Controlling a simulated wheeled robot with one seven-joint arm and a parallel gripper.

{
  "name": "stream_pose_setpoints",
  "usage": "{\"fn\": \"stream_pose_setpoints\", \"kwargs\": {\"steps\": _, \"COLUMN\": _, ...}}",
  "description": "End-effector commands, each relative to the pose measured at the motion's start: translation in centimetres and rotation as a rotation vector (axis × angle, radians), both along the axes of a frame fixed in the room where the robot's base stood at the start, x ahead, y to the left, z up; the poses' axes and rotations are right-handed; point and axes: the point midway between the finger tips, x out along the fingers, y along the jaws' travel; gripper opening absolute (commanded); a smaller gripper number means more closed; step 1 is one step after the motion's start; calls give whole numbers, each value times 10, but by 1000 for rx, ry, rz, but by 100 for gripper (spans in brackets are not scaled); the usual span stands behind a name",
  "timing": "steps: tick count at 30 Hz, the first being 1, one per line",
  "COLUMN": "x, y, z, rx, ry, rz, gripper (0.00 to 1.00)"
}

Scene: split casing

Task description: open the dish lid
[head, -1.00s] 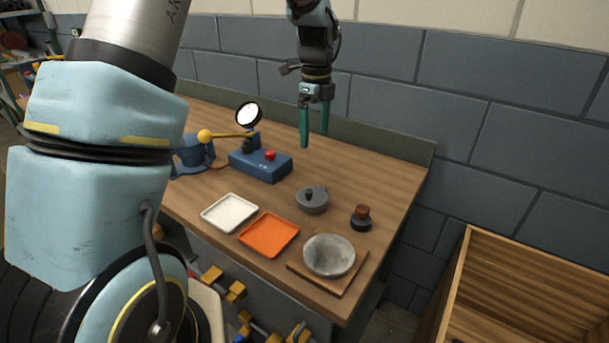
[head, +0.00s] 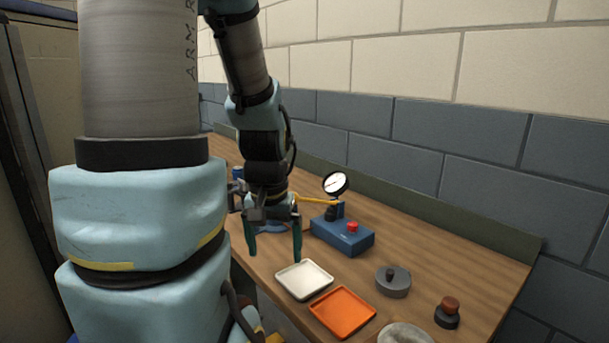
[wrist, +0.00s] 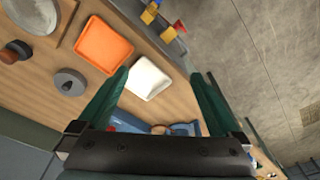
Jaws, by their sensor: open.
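A round grey dish (head: 393,285) with a flat lid and dark knob (head: 391,272) stands on the wooden bench, lid seated on it. It also shows at the left of the wrist view (wrist: 69,84). My gripper (head: 275,256) is open and empty, fingers pointing down, to the left of the dish. It hangs near the bench's front edge, beside the white tray, well apart from the dish. In the wrist view its two green fingers (wrist: 160,76) are spread, with nothing between them held.
A white tray (head: 304,279) and an orange tray (head: 342,311) lie between gripper and dish. A blue box with gauge and red button (head: 342,236) stands behind. A dark stamp-like object with brown top (head: 447,314) and a pale round plate (head: 405,335) are at right.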

Motion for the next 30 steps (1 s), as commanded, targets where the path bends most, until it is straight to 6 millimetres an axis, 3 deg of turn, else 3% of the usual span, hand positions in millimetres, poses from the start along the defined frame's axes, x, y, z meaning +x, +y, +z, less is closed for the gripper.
{"fn": "stream_pose_setpoints", "kwargs": {"steps": 5, "x": -10, "y": 8, "z": -3, "rx": -12, "ry": -4, "rz": 104, "gripper": 82}}
{"fn": "stream_pose_setpoints", "kwargs": {"steps": 8, "x": -1, "y": 1, "z": -6, "rx": -13, "ry": 0, "rz": 98, "gripper": 71}}
{"fn": "stream_pose_setpoints", "kwargs": {"steps": 10, "x": 13, "y": -15, "z": -11, "rx": -12, "ry": 10, "rz": 87, "gripper": 63}}
{"fn": "stream_pose_setpoints", "kwargs": {"steps": 13, "x": 44, "y": -56, "z": -18, "rx": -11, "ry": 34, "rz": 72, "gripper": 57}}
{"fn": "stream_pose_setpoints", "kwargs": {"steps": 16, "x": 72, "y": -113, "z": -24, "rx": -6, "ry": 65, "rz": 60, "gripper": 57}}
{"fn": "stream_pose_setpoints", "kwargs": {"steps": 22, "x": 95, "y": -219, "z": -27, "rx": 6, "ry": 111, "rz": 65, "gripper": 57}}
{"fn": "stream_pose_setpoints", "kwargs": {"steps": 24, "x": 96, "y": -244, "z": -26, "rx": 9, "ry": 122, "rz": 72, "gripper": 57}}
{"fn": "stream_pose_setpoints", "kwargs": {"steps": 27, "x": 96, "y": -266, "z": -23, "rx": 12, "ry": 130, "rz": 83, "gripper": 57}}
{"fn": "stream_pose_setpoints", "kwargs": {"steps": 30, "x": 96, "y": -273, "z": -24, "rx": 15, "ry": 135, "rz": 88, "gripper": 57}}
